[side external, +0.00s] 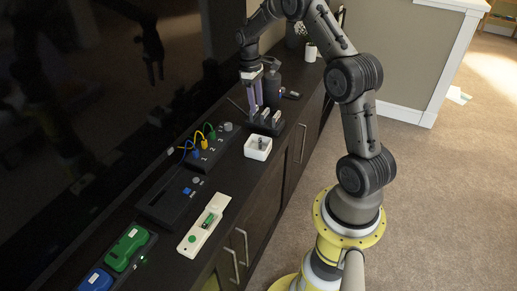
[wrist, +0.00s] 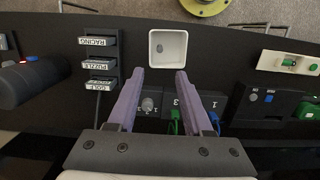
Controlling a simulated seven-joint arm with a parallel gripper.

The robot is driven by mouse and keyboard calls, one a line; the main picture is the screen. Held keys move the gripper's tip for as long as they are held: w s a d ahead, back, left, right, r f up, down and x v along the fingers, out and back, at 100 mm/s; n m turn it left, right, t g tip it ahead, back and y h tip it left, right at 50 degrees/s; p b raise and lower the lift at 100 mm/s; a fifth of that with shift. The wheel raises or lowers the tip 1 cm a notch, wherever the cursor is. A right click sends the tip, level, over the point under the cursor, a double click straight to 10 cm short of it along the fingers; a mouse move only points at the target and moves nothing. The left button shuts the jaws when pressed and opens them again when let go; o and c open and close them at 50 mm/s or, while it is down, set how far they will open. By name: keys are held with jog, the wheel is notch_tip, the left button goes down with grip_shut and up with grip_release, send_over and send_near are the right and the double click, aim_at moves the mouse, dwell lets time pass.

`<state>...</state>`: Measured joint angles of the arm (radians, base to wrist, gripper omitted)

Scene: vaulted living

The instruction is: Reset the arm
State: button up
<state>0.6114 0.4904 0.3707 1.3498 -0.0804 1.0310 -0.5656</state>
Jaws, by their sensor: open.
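My gripper (side external: 257,106) is over the dark cabinet top, pointing down, beside a small rack of cartridges. In the wrist view, my gripper (wrist: 159,72) has its two purple fingers spread apart with nothing between them. The three cartridges (wrist: 98,62) to the left of the fingers carry the labels RACING, PUZZLE and GOLF.
A black panel (side external: 208,157) with coloured cables, a black box with a blue button (side external: 165,203), a white device (side external: 193,239) and green (side external: 127,248) and blue (side external: 96,281) items line the cabinet top. A dark cylinder (side external: 271,84) stands behind my gripper. A large dark screen (side external: 90,110) borders the left.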

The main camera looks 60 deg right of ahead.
jog(key=shift+r, duration=0.4)
